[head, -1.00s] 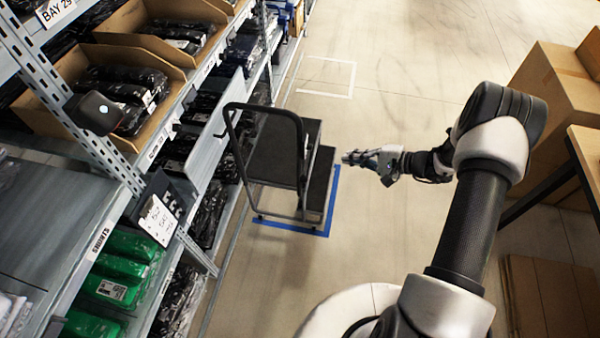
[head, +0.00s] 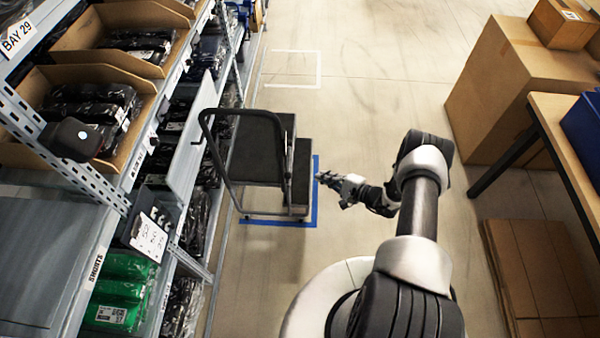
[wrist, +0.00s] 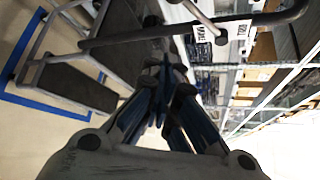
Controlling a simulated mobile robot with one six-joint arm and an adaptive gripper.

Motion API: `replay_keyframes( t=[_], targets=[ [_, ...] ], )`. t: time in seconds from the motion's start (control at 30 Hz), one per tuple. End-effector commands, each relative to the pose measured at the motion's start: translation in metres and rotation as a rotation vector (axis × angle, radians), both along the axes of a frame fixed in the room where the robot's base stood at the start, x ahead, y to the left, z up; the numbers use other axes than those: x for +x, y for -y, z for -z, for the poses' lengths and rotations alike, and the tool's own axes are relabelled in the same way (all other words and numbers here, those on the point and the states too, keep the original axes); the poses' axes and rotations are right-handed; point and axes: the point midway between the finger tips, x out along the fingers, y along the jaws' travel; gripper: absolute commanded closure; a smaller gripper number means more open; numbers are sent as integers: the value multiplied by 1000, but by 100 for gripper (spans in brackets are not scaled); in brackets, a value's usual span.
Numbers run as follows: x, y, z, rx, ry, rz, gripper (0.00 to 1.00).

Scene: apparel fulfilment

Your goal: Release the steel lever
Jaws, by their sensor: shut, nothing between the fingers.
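A rolling step unit with dark treads (head: 262,150) and a grey tubular handrail (head: 203,140) stands on the floor beside the shelving. In the wrist view its handrail (wrist: 200,30) crosses the top and its treads (wrist: 75,85) lie at the left.
Blue floor tape (head: 316,195) outlines the step unit's spot. Shelving with a black clipboard (head: 150,228) and green packs (head: 122,290) runs along the left. A large carton (head: 500,85) and a table (head: 560,130) stand at the right. The floor beyond is clear.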

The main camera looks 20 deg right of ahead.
Motion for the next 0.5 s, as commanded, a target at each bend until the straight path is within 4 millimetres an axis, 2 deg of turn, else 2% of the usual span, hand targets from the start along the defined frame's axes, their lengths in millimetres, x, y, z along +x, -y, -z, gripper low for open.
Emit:
replay_keyframes(
  t=[0.17, 0.5],
  targets=[
    [10, -9, 5, -1, 0, -4, 100],
    [61, -51, 28, -1, 2, -6, 100]
  ],
)
